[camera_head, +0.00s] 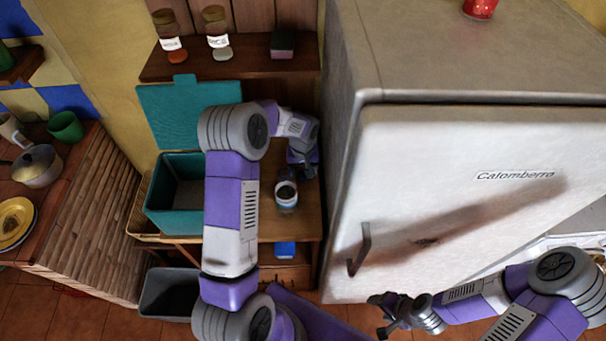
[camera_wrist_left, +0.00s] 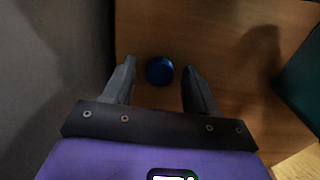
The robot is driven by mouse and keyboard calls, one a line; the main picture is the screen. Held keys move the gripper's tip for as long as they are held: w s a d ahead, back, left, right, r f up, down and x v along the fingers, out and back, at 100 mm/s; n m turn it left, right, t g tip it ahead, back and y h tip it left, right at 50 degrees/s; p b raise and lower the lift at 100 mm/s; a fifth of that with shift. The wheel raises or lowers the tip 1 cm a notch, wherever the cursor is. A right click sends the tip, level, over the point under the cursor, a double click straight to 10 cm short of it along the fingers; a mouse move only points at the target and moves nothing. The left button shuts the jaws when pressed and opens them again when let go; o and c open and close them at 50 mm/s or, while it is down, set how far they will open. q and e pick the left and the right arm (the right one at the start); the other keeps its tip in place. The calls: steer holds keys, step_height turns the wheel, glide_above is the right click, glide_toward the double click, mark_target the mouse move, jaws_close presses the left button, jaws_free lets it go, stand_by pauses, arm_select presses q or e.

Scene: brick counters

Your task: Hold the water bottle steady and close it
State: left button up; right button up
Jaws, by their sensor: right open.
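The water bottle (camera_head: 287,197) stands upright on the wooden counter between the teal bin and the fridge, its dark round top facing up with no cap visible on it. A round blue cap (camera_wrist_left: 160,70) lies on the wood in the left wrist view. My left gripper (camera_wrist_left: 157,85) is open above it, its two fingers apart on either side with gaps; whether they are down at its level I cannot tell. In the head view my left gripper (camera_head: 306,172) is just beyond the bottle and hides the cap. My right gripper (camera_head: 388,315) is open and empty, low before the fridge.
An open teal bin (camera_head: 165,218) stands left of the bottle. The white fridge (camera_head: 450,190) closes off the right side. A shelf (camera_head: 250,66) with two jars and a sponge is above. A small blue item (camera_head: 285,249) is below the counter's front edge.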

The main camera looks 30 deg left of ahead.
mark_target(303, 174)
arm_select(q)
steer(key=c, duration=0.9)
steer(key=shift+r, duration=0.15)
step_height(303, 174, up, 10)
steer(key=shift+f+p, duration=0.15)
steer(key=shift+p, duration=0.35)
